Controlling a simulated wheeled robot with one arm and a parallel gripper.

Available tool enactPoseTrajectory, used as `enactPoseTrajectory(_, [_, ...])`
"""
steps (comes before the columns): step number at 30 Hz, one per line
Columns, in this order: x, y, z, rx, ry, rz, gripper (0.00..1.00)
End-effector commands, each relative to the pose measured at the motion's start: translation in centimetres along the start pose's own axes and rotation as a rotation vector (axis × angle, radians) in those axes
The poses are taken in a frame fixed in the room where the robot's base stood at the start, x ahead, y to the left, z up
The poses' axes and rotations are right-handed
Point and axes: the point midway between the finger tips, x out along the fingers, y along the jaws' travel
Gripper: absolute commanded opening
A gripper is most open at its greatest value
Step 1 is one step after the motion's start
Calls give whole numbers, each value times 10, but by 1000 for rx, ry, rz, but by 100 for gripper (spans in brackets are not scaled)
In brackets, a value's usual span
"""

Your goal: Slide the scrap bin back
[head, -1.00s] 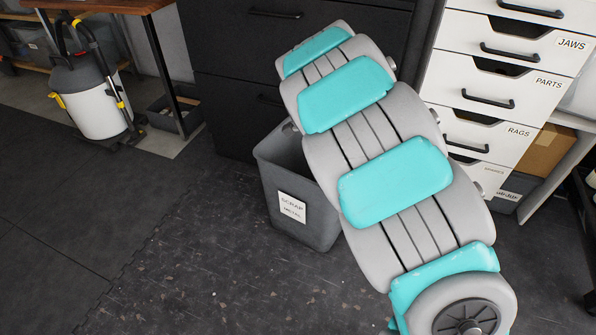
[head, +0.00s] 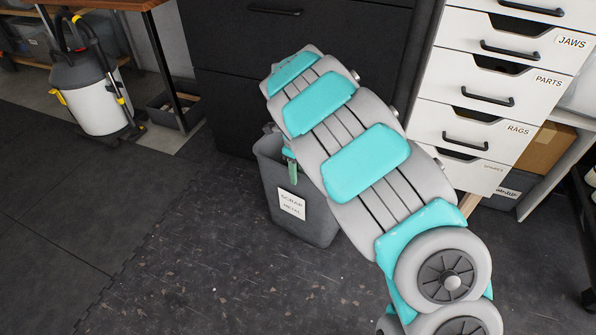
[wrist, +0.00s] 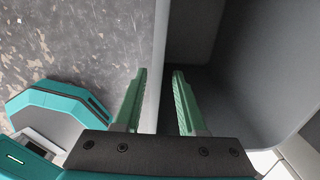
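The grey scrap bin (head: 318,222), with a white "SCRAP METAL" label (head: 291,204), stands on the floor against the dark cabinet. My arm hides its right side and part of its opening. My gripper (head: 290,168) points down at the bin's rim; only a green finger and a teal part show there. In the wrist view, my gripper (wrist: 160,75) has its two green fingers apart, with the bin's wall (wrist: 160,35) between them. The left finger is outside over the floor and the right one is inside the bin. I see no clear contact with the wall.
A dark drawer cabinet (head: 230,100) is behind the bin. A white drawer unit (head: 478,75) stands to the right. A vacuum cleaner (head: 90,95) and a low dark box (head: 172,112) are at the left. The floor (head: 200,260) in front and left is clear.

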Motion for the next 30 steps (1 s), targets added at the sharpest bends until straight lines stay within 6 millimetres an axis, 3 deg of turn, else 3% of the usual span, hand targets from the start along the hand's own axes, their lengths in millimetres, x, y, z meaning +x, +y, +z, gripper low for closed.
enactPoseTrajectory(18, [72,1,-1,-1,3,4,40])
enactPoseTrajectory(28, [76,0,-1,-1,1,1,40])
enactPoseTrajectory(30, [76,0,-1,-1,1,1,32])
